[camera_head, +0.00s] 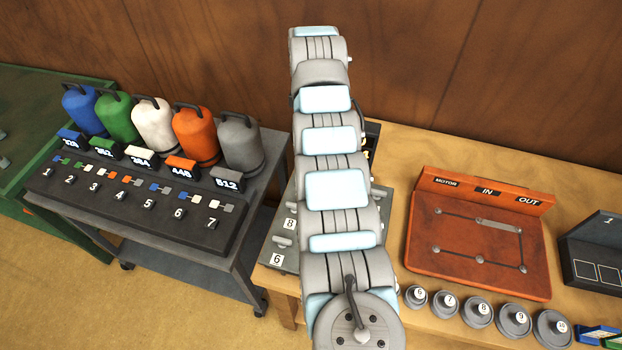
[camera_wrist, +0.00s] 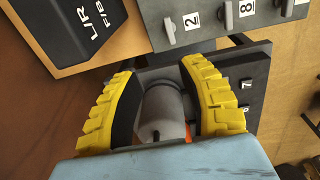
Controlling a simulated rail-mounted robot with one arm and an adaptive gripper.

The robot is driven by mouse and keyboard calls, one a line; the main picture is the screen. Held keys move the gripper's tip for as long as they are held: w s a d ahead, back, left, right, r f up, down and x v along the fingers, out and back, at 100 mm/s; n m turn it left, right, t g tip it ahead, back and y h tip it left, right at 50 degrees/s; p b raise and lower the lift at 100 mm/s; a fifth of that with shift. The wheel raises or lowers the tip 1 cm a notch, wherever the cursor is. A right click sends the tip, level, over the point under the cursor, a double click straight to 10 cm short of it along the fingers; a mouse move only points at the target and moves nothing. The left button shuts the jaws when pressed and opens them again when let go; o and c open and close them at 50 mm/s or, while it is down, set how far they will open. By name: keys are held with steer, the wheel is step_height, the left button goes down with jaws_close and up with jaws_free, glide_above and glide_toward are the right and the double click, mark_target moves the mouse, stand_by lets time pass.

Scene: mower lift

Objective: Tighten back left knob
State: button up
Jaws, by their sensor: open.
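My gripper (camera_wrist: 158,70) shows in the wrist view with two yellow ridged fingers, dark on the inside, spread open. A grey cylinder (camera_wrist: 163,108) with a rounded end lies between the fingers, with gaps on both sides. A bit of orange shows beside its lower end. I cannot tell whether this cylinder is the back left knob, and no knob is labelled so in either view. In the head view my arm fills the middle and hides the gripper and what is beneath it.
A grey panel with numbered levers (camera_head: 284,243) stands partly behind my arm. An orange board (camera_head: 478,245) and several round numbered weights (camera_head: 482,308) are on the wooden table at right. A cart (camera_head: 232,282) with coloured canisters stands at left. A dark box (camera_wrist: 70,30) is close to the gripper.

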steer(key=shift+g, duration=0.3)
steer(key=f, duration=0.5)
steer(key=f+b, duration=0.1)
steer(key=f, duration=0.4)
steer(key=s+f, duration=0.1)
steer(key=f, duration=0.4)
steer(key=shift+s+f, duration=0.1)
steer(key=shift+f, duration=0.1)
steer(key=shift+d+f+b, duration=0.15)
steer(key=shift+f+b, duration=0.4)
steer(key=shift+f, duration=0.1)
jaws_close()
